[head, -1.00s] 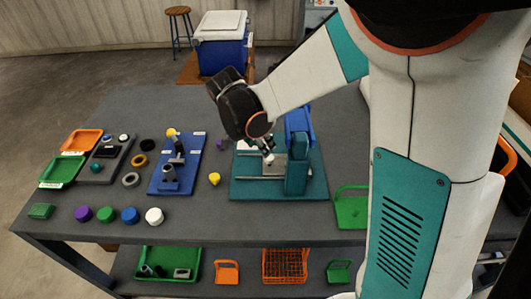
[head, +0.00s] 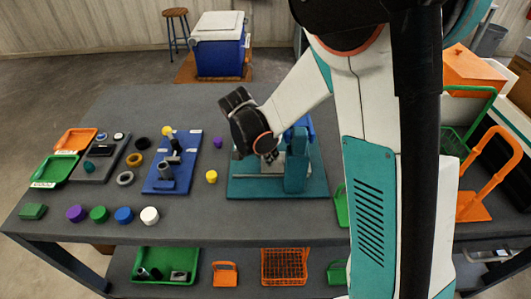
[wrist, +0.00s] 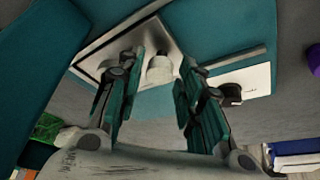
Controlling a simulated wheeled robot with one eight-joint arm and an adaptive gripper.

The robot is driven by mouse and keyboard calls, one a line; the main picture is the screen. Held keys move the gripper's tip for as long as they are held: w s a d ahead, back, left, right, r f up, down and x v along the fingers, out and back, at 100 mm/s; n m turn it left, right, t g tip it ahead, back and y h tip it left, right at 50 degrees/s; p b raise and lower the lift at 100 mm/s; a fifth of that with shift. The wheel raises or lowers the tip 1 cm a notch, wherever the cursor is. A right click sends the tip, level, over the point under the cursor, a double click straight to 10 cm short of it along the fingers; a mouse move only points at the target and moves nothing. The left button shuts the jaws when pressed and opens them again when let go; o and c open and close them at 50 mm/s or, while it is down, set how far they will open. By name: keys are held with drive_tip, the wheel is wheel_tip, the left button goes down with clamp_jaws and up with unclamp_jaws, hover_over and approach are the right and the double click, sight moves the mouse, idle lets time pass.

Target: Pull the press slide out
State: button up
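The teal press (head: 297,172) with its blue head stands on a teal base plate (head: 250,190) on the grey table. Its silver slide plate (wrist: 98,52) shows in the wrist view, partly covered by a finger. A pale round knob (wrist: 160,70) sits at the slide's edge. My gripper (wrist: 162,74) is open, its two teal-and-black fingers apart on either side of the knob, with gaps visible between. In the head view my gripper (head: 271,158) is low over the press base, left of the press column, and my wrist hides much of the slide.
A blue fixture board (head: 173,165) and a yellow knob (head: 211,177) lie left of the press. Several coloured caps line the front left. A green carrier is partly hidden by my arm at right. A white label plate (wrist: 240,84) lies beside the knob.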

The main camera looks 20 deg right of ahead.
clamp_jaws()
drive_tip(key=w+a, duration=0.1)
drive_tip(key=a, duration=0.2)
drive_tip(key=w+a, duration=0.1)
drive_tip(key=a, duration=0.3)
drive_tip(key=w+a, duration=0.1)
drive_tip(key=a, duration=0.2)
drive_tip(key=shift+w+a, duration=0.3)
drive_tip(key=shift+a, duration=0.1)
drive_tip(key=o, duration=0.6)
unclamp_jaws()
drive_tip(key=shift+a, duration=0.15)
drive_tip(key=shift+c, duration=0.2)
drive_tip(key=v, duration=1.2)
